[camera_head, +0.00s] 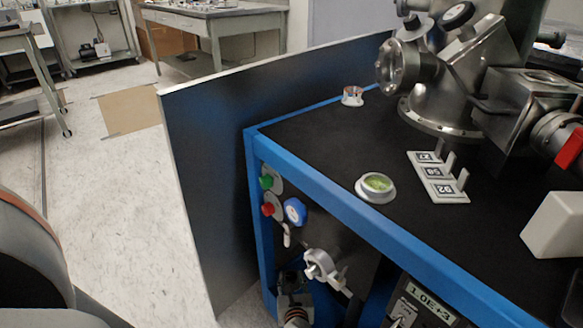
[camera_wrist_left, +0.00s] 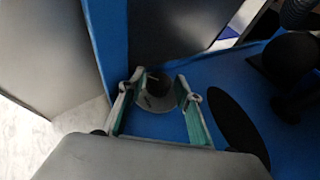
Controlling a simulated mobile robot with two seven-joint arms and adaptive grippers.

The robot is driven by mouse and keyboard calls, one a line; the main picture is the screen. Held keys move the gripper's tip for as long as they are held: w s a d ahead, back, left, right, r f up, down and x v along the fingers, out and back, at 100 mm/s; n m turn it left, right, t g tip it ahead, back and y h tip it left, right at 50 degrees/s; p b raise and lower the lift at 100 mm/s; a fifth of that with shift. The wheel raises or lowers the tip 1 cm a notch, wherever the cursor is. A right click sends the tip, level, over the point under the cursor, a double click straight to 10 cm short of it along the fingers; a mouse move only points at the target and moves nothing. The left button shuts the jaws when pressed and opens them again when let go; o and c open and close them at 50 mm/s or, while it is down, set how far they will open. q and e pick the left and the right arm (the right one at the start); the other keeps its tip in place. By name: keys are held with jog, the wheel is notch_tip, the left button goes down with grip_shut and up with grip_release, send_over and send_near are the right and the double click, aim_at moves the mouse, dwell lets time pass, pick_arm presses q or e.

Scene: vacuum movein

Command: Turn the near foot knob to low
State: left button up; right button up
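In the left wrist view, a round grey disc with a dark centre (camera_wrist_left: 158,93), apparently the near foot knob, sits low against the blue frame. My left gripper (camera_wrist_left: 160,82) is open, its two green-padded fingers on either side of this knob. I cannot tell whether they touch it. The knob's setting is not readable. The foot knob cannot be made out there. My right gripper is not in view.
The blue-framed cart (camera_head: 343,204) has a black top carrying steel vacuum parts (camera_head: 440,118), a small green-filled dish (camera_head: 377,184) and a numbered rack (camera_head: 438,176). A metal valve (camera_head: 325,267) juts from its front. A dark panel (camera_head: 203,170) stands left.

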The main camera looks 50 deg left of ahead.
aim_at(292, 280)
pick_arm(q)
notch_tip(292, 280, up, 10)
dwell(0.6)
jog(key=shift+f, duration=0.1)
